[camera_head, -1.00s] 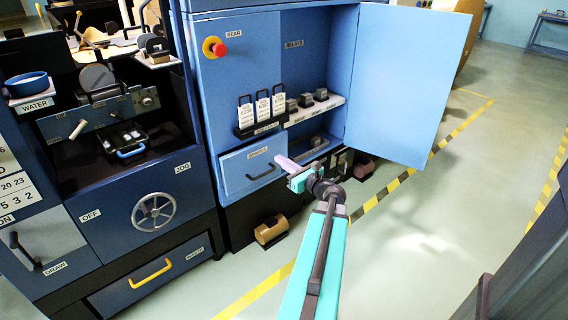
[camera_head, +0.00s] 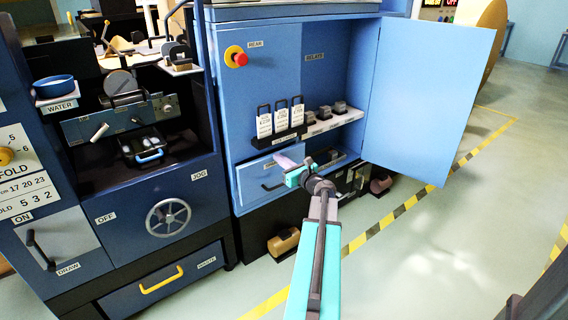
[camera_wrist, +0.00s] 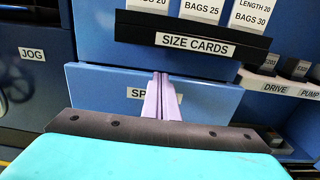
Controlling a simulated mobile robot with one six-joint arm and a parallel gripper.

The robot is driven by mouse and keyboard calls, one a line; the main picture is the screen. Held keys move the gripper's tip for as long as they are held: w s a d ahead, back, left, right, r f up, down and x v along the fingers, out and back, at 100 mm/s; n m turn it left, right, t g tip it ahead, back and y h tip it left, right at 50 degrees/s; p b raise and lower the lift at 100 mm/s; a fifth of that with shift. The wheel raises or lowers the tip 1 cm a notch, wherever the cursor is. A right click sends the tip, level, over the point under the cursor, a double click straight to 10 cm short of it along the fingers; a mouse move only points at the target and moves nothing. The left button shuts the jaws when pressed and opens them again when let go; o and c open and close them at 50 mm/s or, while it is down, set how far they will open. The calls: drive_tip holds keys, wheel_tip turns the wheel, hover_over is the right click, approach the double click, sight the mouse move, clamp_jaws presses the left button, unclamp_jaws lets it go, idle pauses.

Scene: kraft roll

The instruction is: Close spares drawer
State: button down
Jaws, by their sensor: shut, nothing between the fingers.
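The spares drawer (camera_head: 258,181) is a blue front with a dark handle, low in the blue cabinet under the size cards. In the wrist view its front (camera_wrist: 210,98) looks to stand a little proud of the cabinet; how far is hard to tell. My gripper (camera_head: 284,160) has lilac fingers and is in front of the drawer's upper right part. In the wrist view the fingers (camera_wrist: 162,98) are together, empty, and point at the drawer front, covering part of its label. Whether they touch it cannot be told. The handle is hidden in the wrist view.
The size card rack (camera_head: 278,138) sits just above the drawer. The cabinet door (camera_head: 430,100) stands wide open at right. Shelves with small dark parts (camera_head: 325,112) are right of the drawer. A brown roll (camera_head: 284,241) lies on the floor below.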

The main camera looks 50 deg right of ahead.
drive_tip(key=shift+w, duration=0.15)
drive_tip(key=shift+p+x, duration=0.35)
drive_tip(key=shift+x, duration=1.2)
drive_tip(key=shift+w+r, duration=0.15)
drive_tip(key=shift+r, duration=0.05)
drive_tip(key=shift+d+r, duration=0.1)
drive_tip(key=shift+s+a, duration=0.25)
drive_tip(key=shift+s, duration=0.2)
drive_tip(key=p+v, duration=0.1)
drive_tip(key=v, duration=1.2)
drive_tip(key=shift+s+f+p, duration=0.3)
drive_tip(key=shift+s, duration=0.05)
